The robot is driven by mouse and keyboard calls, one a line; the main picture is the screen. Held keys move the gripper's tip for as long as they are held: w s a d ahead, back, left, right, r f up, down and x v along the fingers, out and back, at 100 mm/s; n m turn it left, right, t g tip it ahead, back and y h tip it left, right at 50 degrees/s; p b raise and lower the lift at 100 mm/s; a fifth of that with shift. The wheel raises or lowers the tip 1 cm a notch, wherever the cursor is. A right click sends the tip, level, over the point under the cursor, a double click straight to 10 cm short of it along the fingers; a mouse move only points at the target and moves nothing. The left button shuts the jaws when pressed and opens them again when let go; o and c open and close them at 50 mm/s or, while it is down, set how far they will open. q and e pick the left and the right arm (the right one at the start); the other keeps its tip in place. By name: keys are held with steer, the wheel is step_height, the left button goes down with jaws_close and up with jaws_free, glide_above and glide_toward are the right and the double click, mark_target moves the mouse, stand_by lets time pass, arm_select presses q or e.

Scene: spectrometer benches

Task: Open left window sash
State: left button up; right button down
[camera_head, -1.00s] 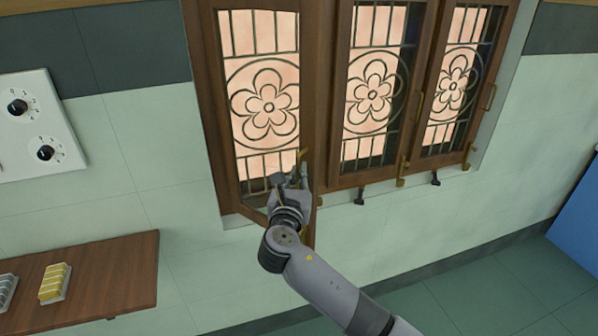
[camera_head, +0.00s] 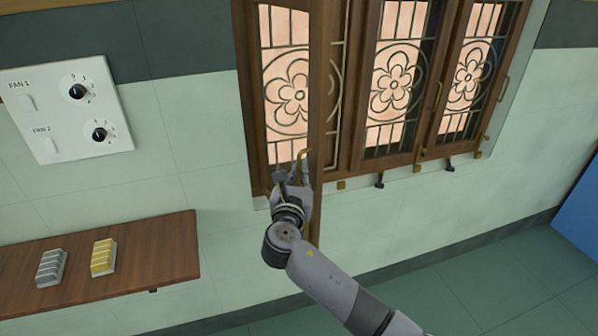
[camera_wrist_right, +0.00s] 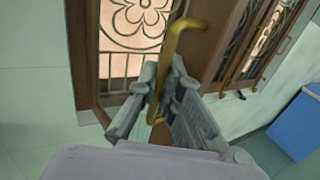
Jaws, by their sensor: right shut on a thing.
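The left window sash (camera_head: 319,90) is a brown wooden frame, swung out from the window and seen nearly edge-on in the head view. Behind it, the left opening shows a flower grille (camera_head: 291,85). My right gripper (camera_head: 293,180) is at the lower part of this sash, shut on its brass handle (camera_head: 304,155). In the right wrist view, the brass handle (camera_wrist_right: 178,55) passes between the fingers of my gripper (camera_wrist_right: 158,95). The fingers hide part of the handle. My left gripper is not in view.
The middle sash (camera_head: 393,80) and right sash (camera_head: 468,75) look closed, with brass handles. A wooden shelf (camera_head: 165,245) with a grey block (camera_head: 50,267) and a yellow block (camera_head: 103,257) is at lower left. A fan switch panel (camera_head: 60,90) is on the wall above it. A blue surface (camera_head: 580,195) is at the right.

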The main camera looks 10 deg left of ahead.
steer(key=c, duration=2.1)
jaws_free()
steer(key=o, duration=0.4)
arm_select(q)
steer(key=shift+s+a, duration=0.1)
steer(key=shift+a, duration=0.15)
arm_select(e)
steer(key=shift+s, duration=0.1)
steer(key=s, duration=1.1)
steer(key=shift+s, duration=0.4)
